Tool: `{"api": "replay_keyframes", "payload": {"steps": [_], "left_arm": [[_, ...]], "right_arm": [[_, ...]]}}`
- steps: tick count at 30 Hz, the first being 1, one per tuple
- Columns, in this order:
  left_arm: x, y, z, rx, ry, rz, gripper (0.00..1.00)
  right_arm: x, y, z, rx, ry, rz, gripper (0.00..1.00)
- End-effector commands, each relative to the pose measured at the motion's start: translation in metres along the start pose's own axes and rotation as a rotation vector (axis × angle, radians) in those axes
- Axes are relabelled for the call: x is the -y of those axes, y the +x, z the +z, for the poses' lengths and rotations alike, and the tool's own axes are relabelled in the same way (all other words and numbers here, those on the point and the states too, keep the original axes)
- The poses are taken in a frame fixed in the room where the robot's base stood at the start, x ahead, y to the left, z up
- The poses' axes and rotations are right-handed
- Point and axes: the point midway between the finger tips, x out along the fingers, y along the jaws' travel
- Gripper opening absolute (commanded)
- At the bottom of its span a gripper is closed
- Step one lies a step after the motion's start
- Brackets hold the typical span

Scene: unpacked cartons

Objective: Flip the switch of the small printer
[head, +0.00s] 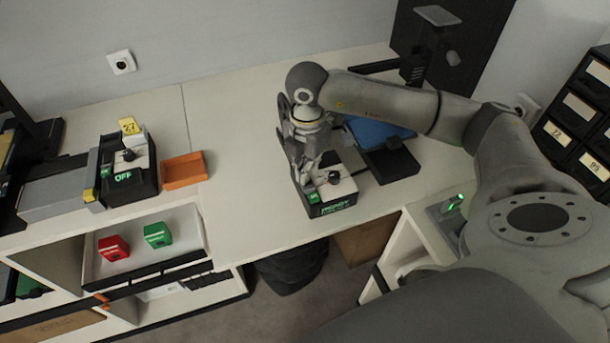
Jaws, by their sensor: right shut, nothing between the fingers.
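A small black printer (343,188) with a pale top stands near the front edge of the white table. It has a dark round knob on top, a small green-lit part at its front left, and a green front display that seems to read "READY". My right gripper (311,181) reaches down over the printer's left side with its fingers shut and empty. Its fingertips are close to the green-lit part; I cannot tell whether they touch. The gripper hides the printer's back left. My left gripper is not in view.
Another black device (146,185) showing "OFF", with a yellow "27" tag, stands at the left beside an orange tray (184,171). A blue-topped item (376,132) lies behind the printer. Red and green boxes sit in an open drawer (185,222). The table between the devices is clear.

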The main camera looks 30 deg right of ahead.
Motion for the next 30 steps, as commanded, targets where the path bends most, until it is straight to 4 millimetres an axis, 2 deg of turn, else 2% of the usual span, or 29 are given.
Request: {"api": "replay_keyframes", "payload": {"steps": [30], "left_arm": [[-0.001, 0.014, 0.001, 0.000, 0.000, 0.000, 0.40]], "right_arm": [[0.000, 0.016, 0.000, 0.000, 0.000, 0.000, 0.00]]}}
